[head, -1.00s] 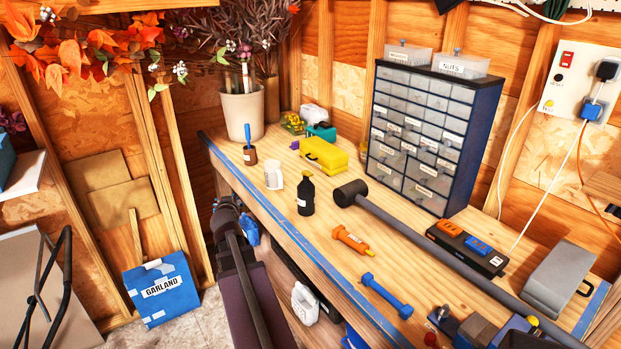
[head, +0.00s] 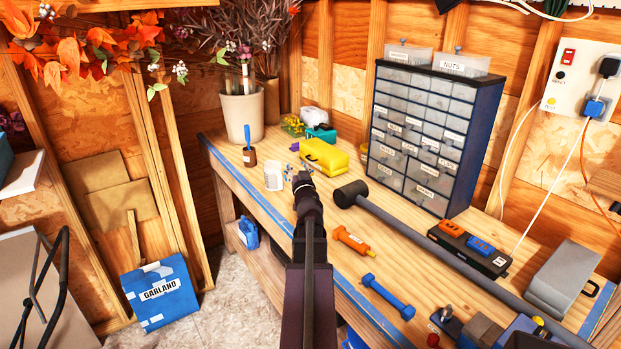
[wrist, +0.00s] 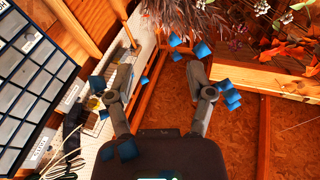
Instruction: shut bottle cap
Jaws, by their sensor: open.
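In the head view my gripper (head: 298,175) is over the bench, in front of the yellow case. It is open, with its two fingers apart in the wrist view (wrist: 161,68) and nothing seen between them. The dark bottle with a pale label, seen earlier on the bench, is now hidden behind my gripper and arm. A white container (head: 273,177) stands upright just left of my gripper. I cannot make out a separate bottle cap in either view.
The yellow case (head: 324,155) lies behind my gripper. A mallet (head: 351,195), an orange tool (head: 352,241) and a blue dumbbell-shaped item (head: 388,295) lie to the right. A brown jar (head: 249,157) stands to the left. The drawer cabinet (head: 425,140) stands behind.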

